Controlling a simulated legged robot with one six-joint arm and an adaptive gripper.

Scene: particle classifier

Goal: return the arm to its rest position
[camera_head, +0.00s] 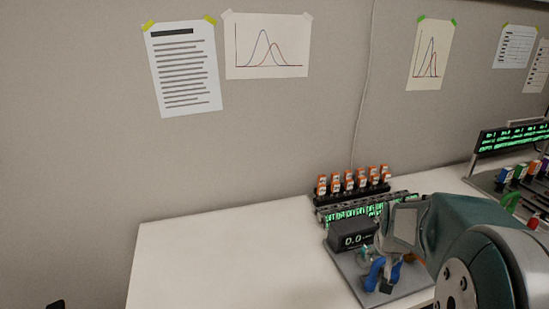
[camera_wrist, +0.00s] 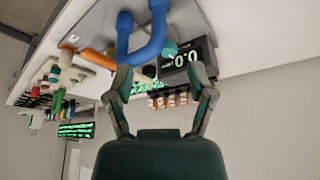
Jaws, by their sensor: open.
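My arm reaches in from the right of the head view, with my gripper (camera_head: 384,248) over a grey plate (camera_head: 352,284) on the white table. In the wrist view my gripper (camera_wrist: 160,70) has its two fingers spread apart with nothing between them. A blue U-shaped part (camera_wrist: 143,58) stands just beyond the fingertips, and it also shows below my gripper in the head view (camera_head: 374,272). A black display reading 0.0 (camera_head: 354,240) is beside my gripper. It also shows in the wrist view (camera_wrist: 180,58). My arm hides part of the plate.
A rack of orange-capped vials (camera_head: 351,184) stands behind the display. Another station with a green-lit screen (camera_head: 512,138) is at the far right. The left of the white table (camera_head: 220,265) is clear. Paper sheets (camera_head: 183,70) hang on the grey wall.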

